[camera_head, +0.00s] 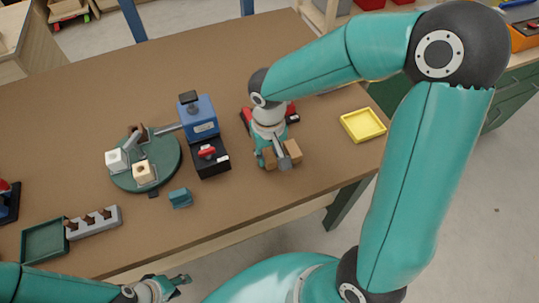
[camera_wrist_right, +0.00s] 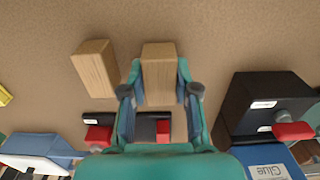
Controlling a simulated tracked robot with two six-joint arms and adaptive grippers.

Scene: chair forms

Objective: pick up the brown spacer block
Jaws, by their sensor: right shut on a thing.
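Two light-brown wooden blocks are at my right gripper (camera_head: 281,160) on the brown table. In the right wrist view, one brown block (camera_wrist_right: 159,72) stands between the fingers of my right gripper (camera_wrist_right: 160,88), which is shut on it; it also shows in the head view (camera_head: 269,159). Whether it touches the table I cannot tell. The other brown block (camera_wrist_right: 95,68) is beside it, apart from the fingers, and shows in the head view (camera_head: 293,149). My left gripper (camera_head: 170,287) is low in the head view, off the table's front edge; its jaw gap is unclear.
A blue machine (camera_head: 200,117) with a black, red-handled base (camera_head: 211,160) stands left of the right gripper. Farther left is a round green plate (camera_head: 125,179) with blocks. A yellow tray (camera_head: 363,125) lies to the right. A teal block (camera_head: 180,198) sits near the front.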

